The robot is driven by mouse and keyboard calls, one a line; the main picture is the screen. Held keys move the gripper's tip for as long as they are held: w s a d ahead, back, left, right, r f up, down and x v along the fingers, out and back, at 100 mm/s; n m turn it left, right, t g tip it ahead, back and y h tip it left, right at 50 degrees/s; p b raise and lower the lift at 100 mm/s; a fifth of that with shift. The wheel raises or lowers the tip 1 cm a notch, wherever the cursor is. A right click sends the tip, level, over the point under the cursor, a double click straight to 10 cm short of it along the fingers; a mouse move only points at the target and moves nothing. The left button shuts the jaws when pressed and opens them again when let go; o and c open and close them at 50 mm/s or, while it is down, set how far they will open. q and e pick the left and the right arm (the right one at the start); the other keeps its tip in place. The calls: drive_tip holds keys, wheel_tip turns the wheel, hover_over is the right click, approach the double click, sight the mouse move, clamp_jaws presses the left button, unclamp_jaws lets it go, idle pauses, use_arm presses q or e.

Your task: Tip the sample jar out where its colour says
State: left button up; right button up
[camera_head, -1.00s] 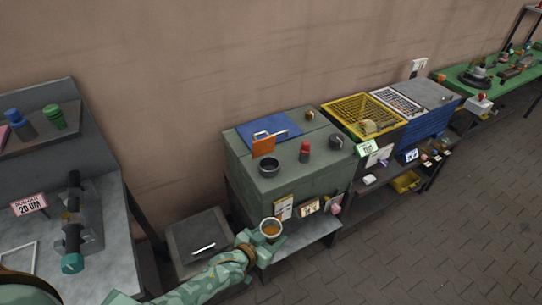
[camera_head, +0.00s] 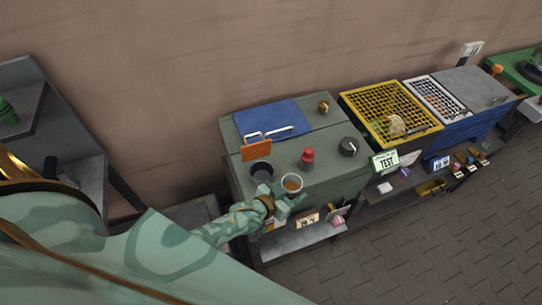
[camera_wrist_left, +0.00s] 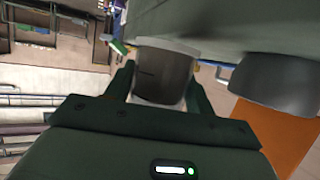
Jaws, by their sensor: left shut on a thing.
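The sample jar (camera_head: 292,183) is a small pale round jar, open at the top, with orange-brown contents. My left gripper (camera_head: 284,197) is shut on it and holds it roughly upright at the front of the grey-green cabinet (camera_head: 335,180). In the left wrist view the jar (camera_wrist_left: 162,76) sits between the two fingers. A dark open pot (camera_head: 261,172) stands on the cabinet just left of the jar, with an orange plate (camera_head: 256,150) behind it. The pot (camera_wrist_left: 272,86) and plate (camera_wrist_left: 268,130) also show in the left wrist view. My right gripper is not in view.
A blue lid (camera_head: 272,118) lies behind.

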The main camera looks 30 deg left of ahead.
sight(285, 181)
use_arm(q)
drive_tip(key=shift+r, duration=0.15)
drive_tip(key=shift+w, duration=0.25)
drive_tip(key=shift+s+a+r+n, duration=0.1)
drive_tip(key=shift+s+a+n, duration=0.1)
drive_tip(key=shift+a+n, duration=0.1)
drive_tip(key=shift+w+a+n+h+b, duration=0.3)
drive_tip(key=shift+n+h+b, duration=0.2)
drive_tip(key=shift+h, duration=0.1)
drive_tip(key=shift+s+a+r+n+h+b, duration=0.2)
drive_tip(key=shift+a+n+h+b, duration=0.1)
drive_tip(key=shift+a+n+b, duration=0.15)
drive_tip(key=shift+w+a+r+n+h, duration=0.3)
drive_tip(key=shift+r+n, duration=0.25)
drive_tip(key=shift+r, duration=0.1)
drive_tip(key=shift+s+a+r+n+h+b, duration=0.15)
drive_tip(key=shift+a+r+n+h+b, duration=0.15)
drive_tip(key=shift+a+r+n, duration=0.3)
drive_tip(key=shift+w+r, duration=0.25)
drive_tip(key=shift+r, duration=0.1)
drive_tip(key=shift+s+n+t+b, duration=0.15)
drive_tip(key=shift+n+t+b, duration=0.15)
drive_tip(key=shift+b, duration=0.05)
drive_tip(key=shift+a+h, duration=0.1)
drive_tip(key=shift+h, duration=0.3)
drive_tip(key=shift+n+b, duration=0.3)
drive_tip(key=shift+b, duration=0.05)
